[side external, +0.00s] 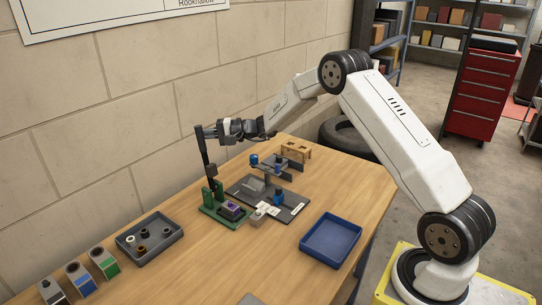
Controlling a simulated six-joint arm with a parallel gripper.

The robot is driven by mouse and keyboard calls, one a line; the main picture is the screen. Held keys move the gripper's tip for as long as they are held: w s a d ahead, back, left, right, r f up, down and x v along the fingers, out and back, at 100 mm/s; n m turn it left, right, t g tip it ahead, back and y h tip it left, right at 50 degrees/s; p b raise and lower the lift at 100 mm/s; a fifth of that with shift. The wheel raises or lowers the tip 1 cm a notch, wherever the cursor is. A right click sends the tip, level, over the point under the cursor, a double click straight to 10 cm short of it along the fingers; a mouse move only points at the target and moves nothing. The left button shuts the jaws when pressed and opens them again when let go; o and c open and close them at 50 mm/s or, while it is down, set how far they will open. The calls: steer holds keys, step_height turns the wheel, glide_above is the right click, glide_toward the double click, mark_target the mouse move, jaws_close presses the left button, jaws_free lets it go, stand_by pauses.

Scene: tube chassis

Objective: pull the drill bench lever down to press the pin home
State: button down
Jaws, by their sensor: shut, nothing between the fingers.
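The drill bench lever (206,160) is a dark bar standing nearly upright, leaning slightly, on a green base (212,211). A purple part (231,207) sits in a dark block on that base. I cannot make out the pin. My gripper (214,132) is shut and empty, close beside the upper end of the lever. At this size I cannot tell whether the fingers touch the lever.
A dark fixture plate (293,208) with blue-topped parts lies right of the green base. A blue tray (332,255) is in front. A grey tray (127,243) with small rings and several coloured blocks (81,281) stand left. A wooden block (296,147) stands behind. A wall runs behind the bench.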

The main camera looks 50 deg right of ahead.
steer(key=shift+s+f+n+t+y, duration=0.5)
steer(key=shift+s+f, duration=1.55)
steer(key=shift+s, duration=1.2)
steer(key=shift+s+f+n+t+y, duration=0.5)
steer(key=shift+s+f, duration=1.55)
steer(key=shift+s, duration=1.25)
steer(key=shift+s+f+n+t+y, duration=0.5)
steer(key=shift+s+f, duration=1.55)
steer(key=shift+s, duration=1.2)
steer(key=shift+r, duration=0.2)
steer(key=shift+s+d+f, duration=0.1)
steer(key=shift+d+f, duration=0.6)
steer(key=shift+d, duration=0.5)
steer(key=shift+s+d+f, duration=0.15)
steer(key=shift+d+f, duration=0.5)
steer(key=shift+d, duration=0.55)
steer(key=shift+s+d+f, duration=0.1)
steer(key=shift+d+f, duration=0.6)
steer(key=shift+d, duration=0.5)
